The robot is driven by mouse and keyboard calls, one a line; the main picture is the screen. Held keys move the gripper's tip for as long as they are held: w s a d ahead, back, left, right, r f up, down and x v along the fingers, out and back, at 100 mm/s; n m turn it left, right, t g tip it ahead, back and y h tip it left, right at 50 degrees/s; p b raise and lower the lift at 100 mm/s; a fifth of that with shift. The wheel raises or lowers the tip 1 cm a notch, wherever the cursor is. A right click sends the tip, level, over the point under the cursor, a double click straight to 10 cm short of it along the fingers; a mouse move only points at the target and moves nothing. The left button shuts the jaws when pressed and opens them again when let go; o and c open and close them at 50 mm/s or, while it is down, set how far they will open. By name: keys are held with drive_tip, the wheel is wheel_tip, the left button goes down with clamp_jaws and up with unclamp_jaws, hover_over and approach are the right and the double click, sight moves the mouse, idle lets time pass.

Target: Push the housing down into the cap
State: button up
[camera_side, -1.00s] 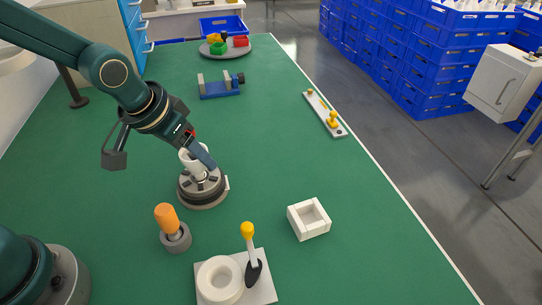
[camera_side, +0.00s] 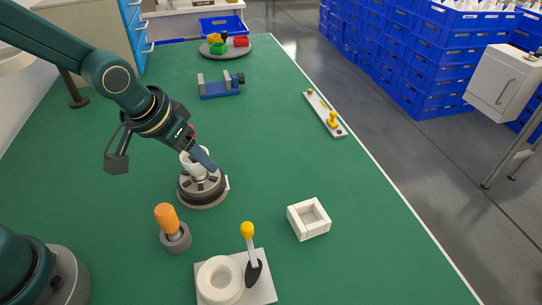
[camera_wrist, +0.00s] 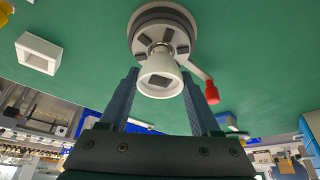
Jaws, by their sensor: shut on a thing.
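The white, bell-shaped housing (camera_wrist: 160,75) stands in the round grey fixture (camera_side: 202,200). In the wrist view its wide open end faces the camera, and its narrow end meets a small silver cap (camera_wrist: 161,48) at the fixture's centre. How deep the housing sits in the cap cannot be told. My gripper (camera_wrist: 160,80) is shut on the housing, with one dark finger on each side. In the side view my gripper (camera_side: 203,158) partly hides the housing (camera_side: 188,160), and the cap cannot be made out there.
A red-handled lever (camera_wrist: 211,92) sticks out beside the fixture. An orange-handled tool in a grey holder (camera_side: 173,238), a white ring on a plate (camera_side: 238,288) and an open white box (camera_side: 309,219) stand nearby. A blue vise (camera_side: 220,88) is farther back.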

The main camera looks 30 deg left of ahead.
drive_tip(key=shift+f, duration=0.45)
idle(0.3)
drive_tip(key=o, duration=1.4)
drive_tip(key=shift+v, duration=2.6)
